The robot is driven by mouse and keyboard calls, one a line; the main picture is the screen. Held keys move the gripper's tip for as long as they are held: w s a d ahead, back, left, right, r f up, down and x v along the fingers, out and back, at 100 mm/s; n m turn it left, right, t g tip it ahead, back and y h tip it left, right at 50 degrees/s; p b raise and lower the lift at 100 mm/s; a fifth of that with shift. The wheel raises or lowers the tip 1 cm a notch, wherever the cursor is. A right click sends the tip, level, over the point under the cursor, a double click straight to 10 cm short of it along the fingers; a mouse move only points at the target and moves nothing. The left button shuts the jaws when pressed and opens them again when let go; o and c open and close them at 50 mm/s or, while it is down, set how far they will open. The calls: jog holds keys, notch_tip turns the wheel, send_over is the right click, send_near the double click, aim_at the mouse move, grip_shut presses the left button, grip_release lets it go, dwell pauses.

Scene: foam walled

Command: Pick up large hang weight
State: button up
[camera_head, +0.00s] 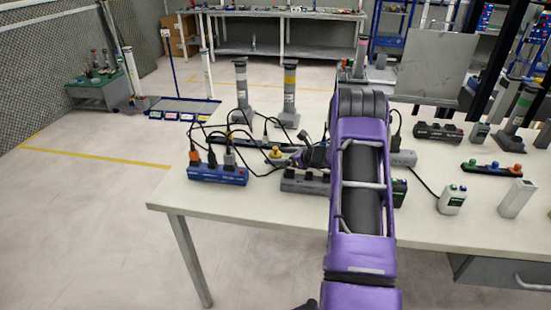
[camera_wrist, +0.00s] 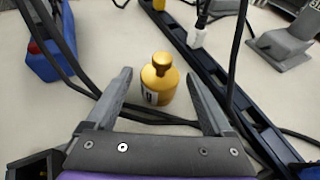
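The hang weight is a small brass-gold cylinder with a knob on top and a dark mark on its label. It stands upright on the table in the wrist view (camera_wrist: 159,80). In the head view the weight (camera_head: 274,153) shows small, just left of my gripper (camera_head: 310,156). In the wrist view my gripper (camera_wrist: 157,98) is open, with one finger on each side of the weight's near side. The weight is at or just beyond the fingertips, and I see a gap on both sides. My arm hides part of the table in the head view.
A blue power strip (camera_head: 217,175) with plugs lies left, and a dark power strip (camera_head: 306,181) lies in front. Black cables run close around the weight. A long dark rail (camera_wrist: 215,75) lies right of it in the wrist view. Two grey posts (camera_head: 290,95) stand behind.

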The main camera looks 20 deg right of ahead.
grip_shut()
jog(key=shift+r, duration=0.25)
